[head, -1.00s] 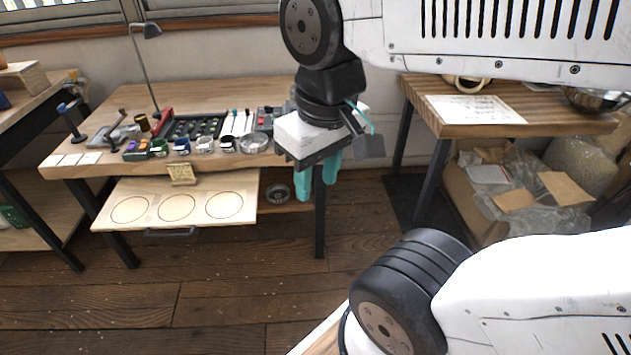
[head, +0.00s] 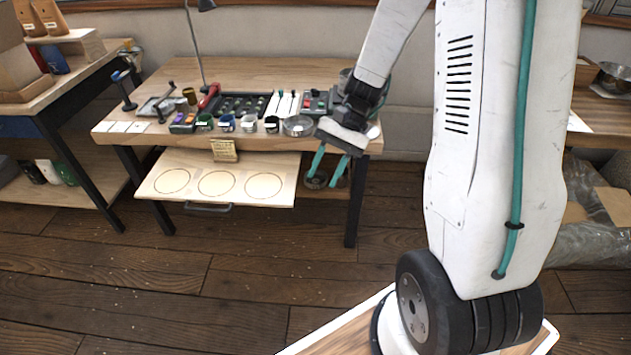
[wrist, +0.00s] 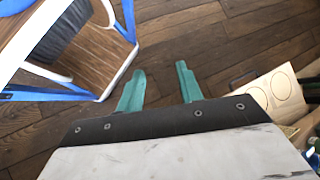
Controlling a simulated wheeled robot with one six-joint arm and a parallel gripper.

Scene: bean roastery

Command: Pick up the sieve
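A shallow round metal dish (head: 298,125), which looks like the sieve, sits at the front right edge of the workbench (head: 160,83) in the head view. It is too small to be sure of its mesh. My gripper (head: 322,179) is in front of the bench's right end, fingers pointing down, to the right of and lower than the dish in the picture. In the wrist view my gripper (wrist: 160,68) is open, with only bare floor between the teal fingers. The dish is not clearly visible in the wrist view.
A pull-out board (head: 218,182) with several circles sticks out below the bench top. Jars, a dark tray (head: 240,103) and a lamp crowd the bench. Another round object (head: 316,179) lies underneath. Side tables stand left and right; the floor (head: 150,275) in front is clear.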

